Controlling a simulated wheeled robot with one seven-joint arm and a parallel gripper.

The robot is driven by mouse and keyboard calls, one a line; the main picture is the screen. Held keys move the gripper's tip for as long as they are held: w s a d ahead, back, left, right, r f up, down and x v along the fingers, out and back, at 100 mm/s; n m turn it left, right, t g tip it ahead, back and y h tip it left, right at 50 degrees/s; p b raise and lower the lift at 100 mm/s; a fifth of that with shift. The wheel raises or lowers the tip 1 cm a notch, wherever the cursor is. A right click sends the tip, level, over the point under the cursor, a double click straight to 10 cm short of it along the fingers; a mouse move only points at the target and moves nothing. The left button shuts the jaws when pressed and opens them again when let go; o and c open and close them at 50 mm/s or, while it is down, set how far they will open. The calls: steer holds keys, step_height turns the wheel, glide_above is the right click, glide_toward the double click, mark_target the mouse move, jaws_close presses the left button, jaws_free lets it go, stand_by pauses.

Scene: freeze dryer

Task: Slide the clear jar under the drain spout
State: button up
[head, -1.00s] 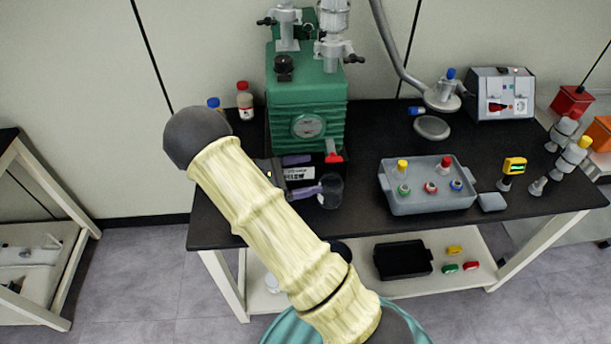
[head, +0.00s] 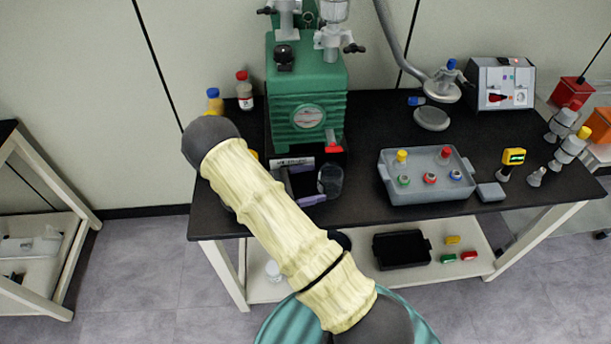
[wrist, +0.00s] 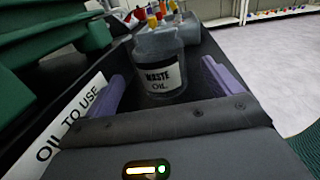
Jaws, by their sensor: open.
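The clear jar (head: 331,180) stands on the black bench in front of the green pump (head: 306,95); the wrist view shows it upright, with a "WASTE OIL" label (wrist: 160,77). A red fitting (head: 333,143), perhaps at the drain spout, is on the pump's front right corner, behind the jar; the spout itself is not clear. My gripper (head: 306,183) is open, with purple fingers on the jar's left. In the wrist view the jar is ahead between the fingers (wrist: 168,88), with room at both sides. My arm hides part of the bench's left end.
A label reading "OIL TO USE" (wrist: 72,118) is close to the left finger. A grey tray (head: 428,204) with small capped items is right of the jar, with clear bench between. The bench's front edge is close.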

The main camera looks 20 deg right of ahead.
mark_target(331, 178)
steer(key=d, duration=0.4)
steer(key=s+d, duration=0.1)
steer(key=d, duration=0.1)
steer(key=shift+p, duration=0.4)
steer(key=shift+c, duration=0.4)
steer(key=shift+w, duration=0.1)
steer(key=c, duration=1)
